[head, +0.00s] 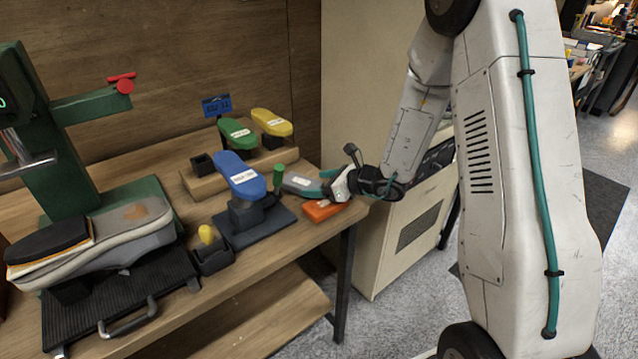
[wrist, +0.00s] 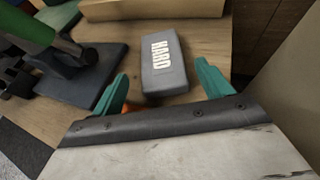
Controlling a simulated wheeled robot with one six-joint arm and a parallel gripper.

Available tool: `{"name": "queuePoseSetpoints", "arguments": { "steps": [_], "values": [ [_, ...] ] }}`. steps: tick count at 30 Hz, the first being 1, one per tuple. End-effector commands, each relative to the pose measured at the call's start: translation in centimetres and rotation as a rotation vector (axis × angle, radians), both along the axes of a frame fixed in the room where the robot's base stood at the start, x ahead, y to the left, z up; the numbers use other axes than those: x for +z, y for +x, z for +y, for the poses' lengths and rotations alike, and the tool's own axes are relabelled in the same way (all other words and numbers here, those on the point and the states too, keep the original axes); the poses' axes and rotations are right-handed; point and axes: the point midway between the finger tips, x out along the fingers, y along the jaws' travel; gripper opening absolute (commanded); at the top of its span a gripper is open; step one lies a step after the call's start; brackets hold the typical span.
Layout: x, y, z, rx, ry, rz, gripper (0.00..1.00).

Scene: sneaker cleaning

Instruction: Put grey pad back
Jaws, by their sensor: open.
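The grey pad (wrist: 163,62), a block with white "HARD" lettering, lies on the wooden bench. In the wrist view it is ahead of my gripper (wrist: 165,88), roughly centred between the two teal fingers. The fingers are open, with a gap to each side of the pad. In the head view my gripper (head: 328,181) is at the bench's right end, and the grey pad (head: 300,182) shows just left of it, partly covered by a teal finger. An orange block (head: 322,211) sits below my gripper near the bench edge.
A blue pad (head: 240,176) stands on a black holder left of the gripper. Green (head: 237,133) and yellow (head: 271,122) pads stand on a wooden block behind. A shoe (head: 100,240) sits at the left.

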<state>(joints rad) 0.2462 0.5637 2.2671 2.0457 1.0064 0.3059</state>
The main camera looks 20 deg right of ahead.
Motion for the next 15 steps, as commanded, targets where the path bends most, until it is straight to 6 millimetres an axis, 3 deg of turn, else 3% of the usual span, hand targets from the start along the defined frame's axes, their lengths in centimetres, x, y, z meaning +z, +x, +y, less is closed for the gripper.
{"name": "queuePoseSetpoints", "arguments": {
  "steps": [15],
  "values": [
    [4.5, -7.0, -6.3, -0.004, 0.002, -0.010, 0.78]
  ]
}}
